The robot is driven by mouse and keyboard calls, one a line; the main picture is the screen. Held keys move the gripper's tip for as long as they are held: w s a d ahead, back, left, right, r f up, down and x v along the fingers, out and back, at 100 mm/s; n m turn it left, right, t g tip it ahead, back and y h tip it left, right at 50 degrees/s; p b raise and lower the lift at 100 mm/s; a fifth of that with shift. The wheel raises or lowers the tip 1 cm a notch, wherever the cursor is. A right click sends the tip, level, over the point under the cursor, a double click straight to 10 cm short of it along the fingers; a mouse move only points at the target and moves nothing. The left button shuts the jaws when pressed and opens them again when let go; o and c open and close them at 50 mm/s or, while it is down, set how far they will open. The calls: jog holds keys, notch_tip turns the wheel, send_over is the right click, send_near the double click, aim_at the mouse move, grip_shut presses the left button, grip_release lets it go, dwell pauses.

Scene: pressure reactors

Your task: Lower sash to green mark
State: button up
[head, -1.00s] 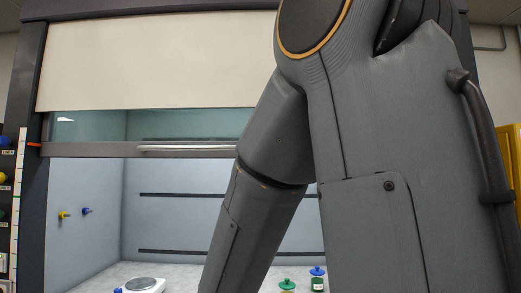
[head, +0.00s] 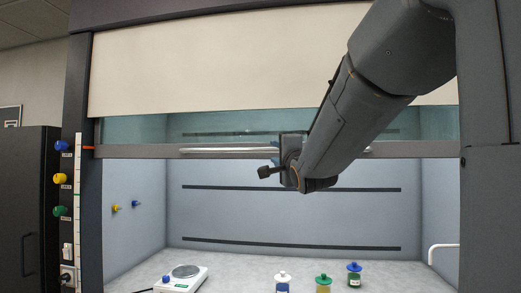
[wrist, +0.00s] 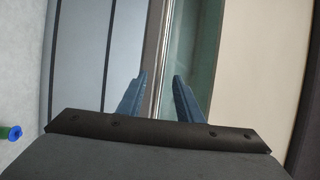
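The glass sash (head: 150,130) of the fume hood is partly raised. A grey rail with a pale handle bar (head: 225,150) runs along its lower edge. A white scale strip (head: 78,225) stands left of the opening, with an orange pointer (head: 88,148) level with the rail. A small green mark (head: 77,195) seems to show lower on the strip. In the wrist view my gripper (wrist: 159,85) is open, its blue fingers apart, with the rail and glass edge beyond them. In the head view my wrist covers part of the rail and hides the fingers; contact cannot be told.
Coloured valve knobs (head: 60,179) are on the left post. A dark cabinet (head: 28,205) stands farther left.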

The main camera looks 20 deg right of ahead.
aim_at(271, 151)
jog(key=shift+p+x, duration=1.15)
jog(key=shift+x, duration=2.45)
jog(key=shift+f, duration=0.15)
grip_shut()
